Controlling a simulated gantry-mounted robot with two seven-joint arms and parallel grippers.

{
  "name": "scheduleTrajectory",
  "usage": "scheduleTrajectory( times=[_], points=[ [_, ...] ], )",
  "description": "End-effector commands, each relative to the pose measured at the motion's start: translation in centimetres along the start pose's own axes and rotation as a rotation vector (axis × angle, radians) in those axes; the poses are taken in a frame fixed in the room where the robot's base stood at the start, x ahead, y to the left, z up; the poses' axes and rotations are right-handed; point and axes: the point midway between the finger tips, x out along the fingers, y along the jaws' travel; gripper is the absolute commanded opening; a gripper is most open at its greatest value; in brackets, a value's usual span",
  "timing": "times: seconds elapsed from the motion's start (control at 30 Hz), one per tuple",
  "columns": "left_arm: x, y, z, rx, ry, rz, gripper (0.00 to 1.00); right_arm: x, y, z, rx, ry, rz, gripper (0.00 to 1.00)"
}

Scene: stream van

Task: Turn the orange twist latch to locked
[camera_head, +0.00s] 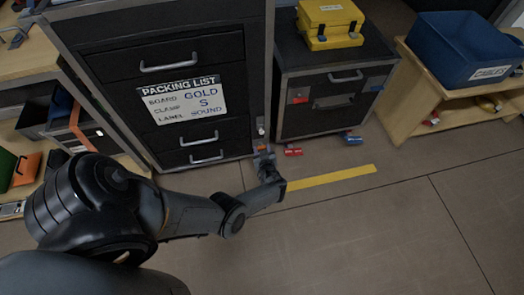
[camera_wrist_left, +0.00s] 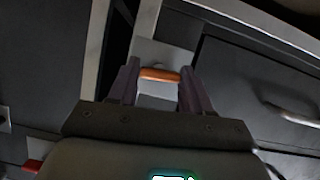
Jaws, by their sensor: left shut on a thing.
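The orange twist latch (camera_wrist_left: 160,74) sits on a pale metal plate (camera_wrist_left: 165,52) in the left wrist view. Its handle spans the gap between the fingers of my left gripper (camera_wrist_left: 160,90), which is shut on it. In the head view my left gripper (camera_head: 264,153) is at the lower right corner of the dark drawer cabinet, and only a sliver of the orange latch (camera_head: 263,148) shows there. The latch's ends are partly hidden by the fingers. My right gripper is in neither view.
The drawer cabinet (camera_head: 120,62) carries a packing list sign (camera_head: 185,100). A second cabinet (camera_head: 335,105) with a yellow case (camera_head: 330,22) on top stands to its right. A blue bin (camera_head: 462,50) rests on a wooden shelf. The floor around the yellow stripe (camera_head: 332,178) is mostly clear.

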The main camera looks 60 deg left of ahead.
Motion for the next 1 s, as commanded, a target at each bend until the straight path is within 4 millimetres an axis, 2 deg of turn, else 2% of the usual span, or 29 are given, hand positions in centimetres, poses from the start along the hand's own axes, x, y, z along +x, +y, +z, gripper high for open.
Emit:
scheduleTrajectory(
  times=[0.3,0.77,0.8,0.97,1.0],
  points=[
    [0.02,0.12,-0.07,0.097,0.001,-0.041,0.18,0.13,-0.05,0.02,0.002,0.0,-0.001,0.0],
    [0.02,0.09,-0.08,0.112,0.002,-0.046,0.18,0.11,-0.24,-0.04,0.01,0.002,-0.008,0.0],
    [0.02,0.09,-0.08,0.112,0.002,-0.046,0.5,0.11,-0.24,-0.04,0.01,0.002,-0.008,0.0],
    [0.02,0.09,-0.06,0.111,0.002,-0.046,0.74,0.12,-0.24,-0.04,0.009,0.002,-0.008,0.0],
    [0.01,0.09,-0.06,0.111,0.001,-0.046,0.74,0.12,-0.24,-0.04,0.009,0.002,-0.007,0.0]
  ],
)
